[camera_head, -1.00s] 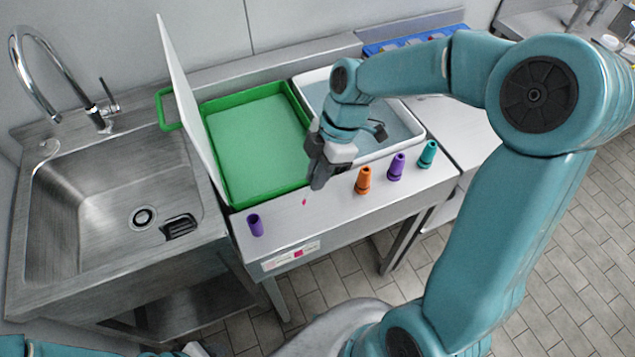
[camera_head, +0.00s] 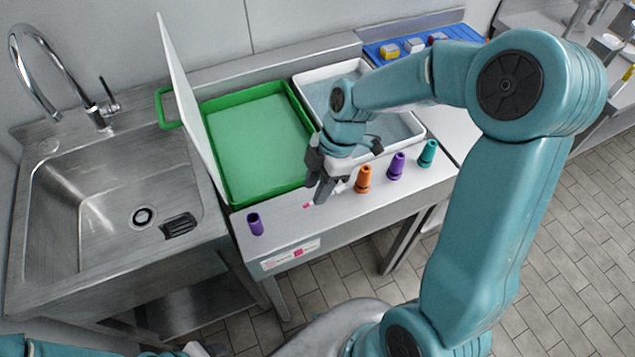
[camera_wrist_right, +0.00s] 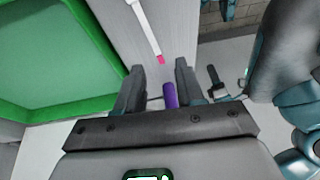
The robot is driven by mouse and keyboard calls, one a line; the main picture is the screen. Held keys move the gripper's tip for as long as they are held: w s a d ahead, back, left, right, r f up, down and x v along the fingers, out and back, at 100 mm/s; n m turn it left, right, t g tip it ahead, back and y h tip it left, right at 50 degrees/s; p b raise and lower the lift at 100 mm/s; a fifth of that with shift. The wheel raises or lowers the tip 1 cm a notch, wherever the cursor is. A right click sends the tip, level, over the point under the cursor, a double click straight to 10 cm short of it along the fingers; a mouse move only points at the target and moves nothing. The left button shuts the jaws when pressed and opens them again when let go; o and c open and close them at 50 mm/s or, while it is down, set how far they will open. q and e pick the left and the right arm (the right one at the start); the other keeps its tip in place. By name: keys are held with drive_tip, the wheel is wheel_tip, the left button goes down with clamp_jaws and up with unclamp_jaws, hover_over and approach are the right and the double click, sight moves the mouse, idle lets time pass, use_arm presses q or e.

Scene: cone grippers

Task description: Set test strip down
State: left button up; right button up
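The test strip (camera_wrist_right: 144,30) is a thin white stick with a pink end. In the head view its pink end (camera_head: 307,205) shows at the counter's front part, just below my right gripper (camera_head: 320,192). The strip appears to lie on the metal counter (camera_head: 285,240); contact is hard to judge. Part of my left gripper (camera_head: 200,350) seems to show at the bottom edge, mostly cut off.
Orange (camera_head: 363,180), purple (camera_head: 396,166) and teal (camera_head: 428,153) cones stand right of the gripper. Another purple cone (camera_head: 255,224) stands at left. Behind are a green tray (camera_head: 237,201) and a white tray (camera_head: 420,132). A sink (camera_head: 50,215) is at far left.

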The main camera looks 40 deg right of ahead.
drive_tip(key=shift+r, duration=0.2)
drive_tip(key=shift+w+d+r, duration=0.1)
drive_tip(key=shift+r, duration=0.1)
drive_tip(key=v, duration=1.1)
drive_tip(key=shift+r+b, duration=0.25)
drive_tip(key=shift+b, duration=0.05)
drive_tip(key=shift+d, duration=0.1)
